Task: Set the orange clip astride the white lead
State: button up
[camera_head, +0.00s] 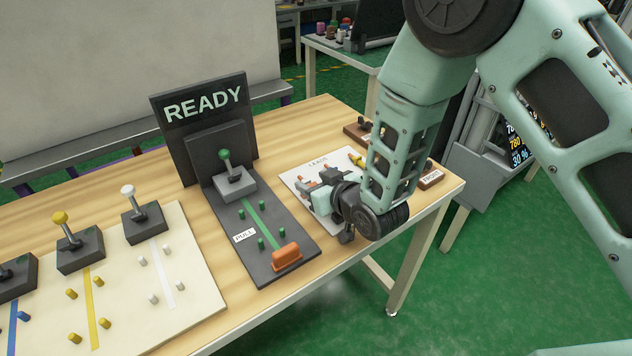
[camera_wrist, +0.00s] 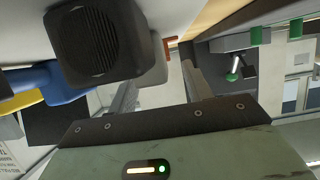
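An orange clip-like block (camera_head: 287,256) sits across the near end of the green strip (camera_head: 257,222) on the dark PULL plate. A white strip (camera_head: 163,262) runs from the white-knobbed lever on the pale board at left, between white pegs. My gripper (camera_head: 317,185) is low over the white LEADS mat (camera_head: 297,160), with small orange-red and dark parts by its fingers. In the wrist view my gripper (camera_wrist: 160,77) has its fingers apart. A pale grey rounded body (camera_wrist: 155,68) and a large dark ribbed block (camera_wrist: 97,44) lie close to them. Contact cannot be told.
The READY panel (camera_head: 204,108) stands upright behind the green-knobbed lever (camera_head: 228,170). Yellow (camera_head: 66,230) and white levers stand at left. A yellow piece (camera_head: 356,157) lies on the mat. Brown trays (camera_head: 430,176) flank its far right. The table's front edge is just below my gripper.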

jog(key=shift+s+f, duration=0.2)
jog(key=shift+f, duration=0.35)
jog(key=shift+w+r+p, duration=0.1)
jog(key=shift+r+p, duration=0.55)
jog(key=shift+p, duration=0.25)
jog(key=b+v, duration=0.2)
jog(key=v, duration=0.9)
jog(key=shift+s+d+r, duration=0.2)
jog(key=shift+s+r, duration=0.05)
jog(key=shift+s, duration=0.05)
jog(key=shift+s+a+r+g, duration=0.15)
jog(key=shift+s+r+g, duration=0.1)
jog(key=shift+g, duration=0.25)
jog(key=s+d+r+g+h, duration=0.3)
jog(key=s+d+r+g, duration=0.1)
jog(key=s, duration=0.6)
jog(key=s+d+r+g+h, duration=0.4)
jog(key=s+r+g, duration=0.1)
jog(key=s, duration=0.6)
jog(key=shift+r+n+g, duration=0.15)
jog(key=shift+n+g, duration=0.25)
jog(key=shift+g, duration=0.2)
jog(key=shift+r, duration=0.1)
notch_tip(320, 180, up, 5)
jog(key=p, duration=0.4)
jog(key=shift+f+p, duration=0.25)
jog(key=shift+p, duration=0.05)
